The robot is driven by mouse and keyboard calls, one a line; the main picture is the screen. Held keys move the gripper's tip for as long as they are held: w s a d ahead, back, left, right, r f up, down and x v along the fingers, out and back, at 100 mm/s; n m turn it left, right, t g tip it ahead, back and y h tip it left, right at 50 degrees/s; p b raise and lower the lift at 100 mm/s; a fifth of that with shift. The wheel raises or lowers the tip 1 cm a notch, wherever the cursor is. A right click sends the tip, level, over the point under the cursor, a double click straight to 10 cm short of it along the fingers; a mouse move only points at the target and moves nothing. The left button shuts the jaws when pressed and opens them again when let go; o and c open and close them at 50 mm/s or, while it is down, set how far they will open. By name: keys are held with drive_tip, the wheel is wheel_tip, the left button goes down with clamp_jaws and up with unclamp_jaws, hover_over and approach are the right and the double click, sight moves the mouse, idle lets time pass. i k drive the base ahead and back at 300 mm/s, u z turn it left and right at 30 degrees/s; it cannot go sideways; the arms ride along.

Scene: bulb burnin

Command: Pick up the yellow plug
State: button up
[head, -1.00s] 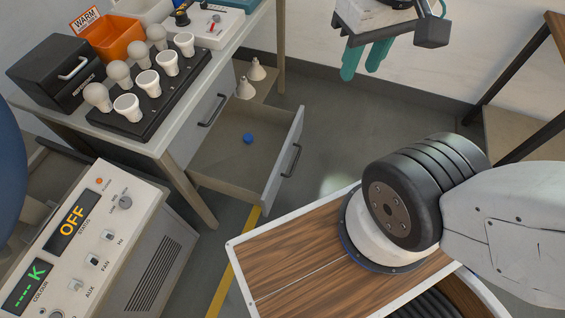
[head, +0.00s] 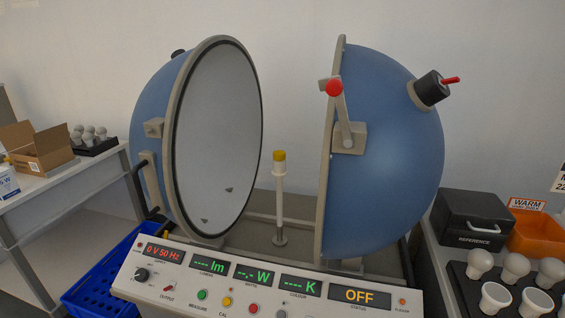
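The yellow plug (head: 280,156) sits on top of a slim white post (head: 280,190). The post stands upright between the two halves of an open blue sphere, the left half (head: 215,140) and the right half (head: 385,150). Nothing covers the plug from this view. My gripper is out of the head view now, so its fingers cannot be seen.
A control panel (head: 215,282) with displays and buttons spans the front below the sphere. A red-knobbed latch (head: 334,88) sticks out from the right half. A blue crate (head: 92,290) stands at lower left. Bulbs in a black tray (head: 472,298) stand at right.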

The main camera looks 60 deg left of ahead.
sight(278, 155)
drive_tip(key=u, duration=4.45)
drive_tip(key=i, duration=1.55)
drive_tip(key=z, duration=3.05)
